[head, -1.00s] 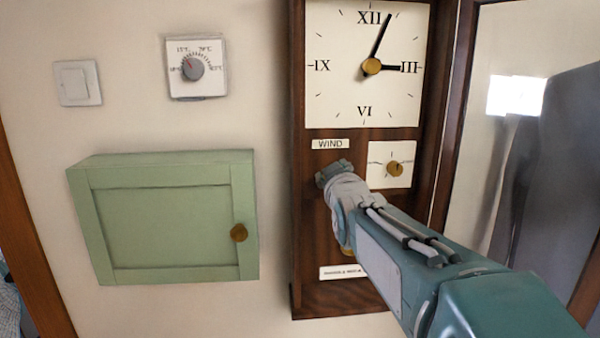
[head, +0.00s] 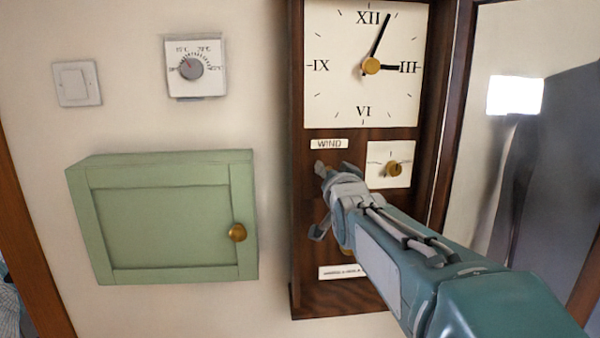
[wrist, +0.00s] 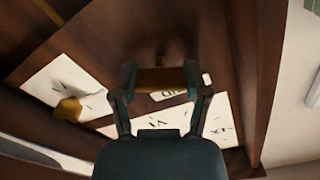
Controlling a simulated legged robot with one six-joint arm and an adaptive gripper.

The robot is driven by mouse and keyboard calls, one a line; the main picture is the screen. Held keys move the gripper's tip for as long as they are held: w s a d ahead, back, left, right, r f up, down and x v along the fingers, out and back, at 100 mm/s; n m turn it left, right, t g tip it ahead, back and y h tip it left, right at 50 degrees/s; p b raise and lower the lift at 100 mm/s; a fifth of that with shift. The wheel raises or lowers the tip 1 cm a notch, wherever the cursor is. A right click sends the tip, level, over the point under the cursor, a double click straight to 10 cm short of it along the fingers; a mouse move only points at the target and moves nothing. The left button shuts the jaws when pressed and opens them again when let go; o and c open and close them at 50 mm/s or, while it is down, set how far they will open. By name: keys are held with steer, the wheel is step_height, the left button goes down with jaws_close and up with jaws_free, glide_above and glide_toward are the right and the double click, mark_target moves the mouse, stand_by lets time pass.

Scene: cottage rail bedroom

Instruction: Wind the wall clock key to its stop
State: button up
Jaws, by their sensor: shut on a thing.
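The wall clock (head: 309,100) is a tall dark wood case with a white face (head: 340,90) and a white WIND label (head: 329,143). My gripper (head: 319,200) is at the case below that label. In the wrist view my gripper (wrist: 161,84) has its two fingers on either end of a brass-coloured key (wrist: 161,80), shut on it. The key stands out from the brown wood. In the head view the gripper hides the key.
Right of the gripper is a small white dial with a brass knob (head: 393,169). A lower label (head: 341,271) is partly behind my arm. On the wall left are a green cabinet (head: 165,225), a thermostat dial (head: 191,67) and a light switch (head: 76,83).

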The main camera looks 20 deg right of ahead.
steer(key=m, duration=0.7)
steer(key=shift+f, duration=0.35)
steer(key=m, duration=0.7)
steer(key=shift+m, duration=0.3)
steer(key=m, duration=0.3)
steer(key=shift+m, duration=0.3)
steer(key=m, duration=0.3)
steer(key=shift+m, duration=0.4)
steer(key=m, duration=0.3)
steer(key=shift+m, duration=2.1)
